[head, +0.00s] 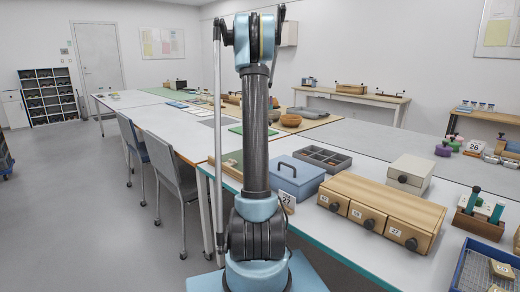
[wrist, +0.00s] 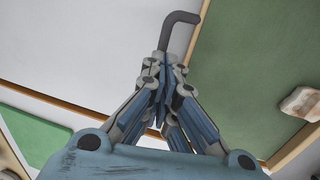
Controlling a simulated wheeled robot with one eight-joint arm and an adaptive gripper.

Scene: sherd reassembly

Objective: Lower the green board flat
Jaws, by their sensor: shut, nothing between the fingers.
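A green board (wrist: 262,50) with a wooden edge fills the right of the wrist view. A green panel with a wooden edge (head: 232,160) also shows in the head view, partly behind my arm; I cannot tell its tilt. My gripper (wrist: 163,88) is shut and empty in the wrist view, with its fingertips together left of the board. A dark grey bent rod (wrist: 181,22) shows just beyond the fingertips; I cannot tell whether they touch it. My gripper is not seen in the head view.
A pale sherd-like piece (wrist: 302,102) lies at the green board's right side. A second green surface (wrist: 38,138) is at lower left. In the head view, a blue box (head: 295,180), a grey divided tray (head: 322,158) and wooden drawers (head: 380,205) stand right of my arm.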

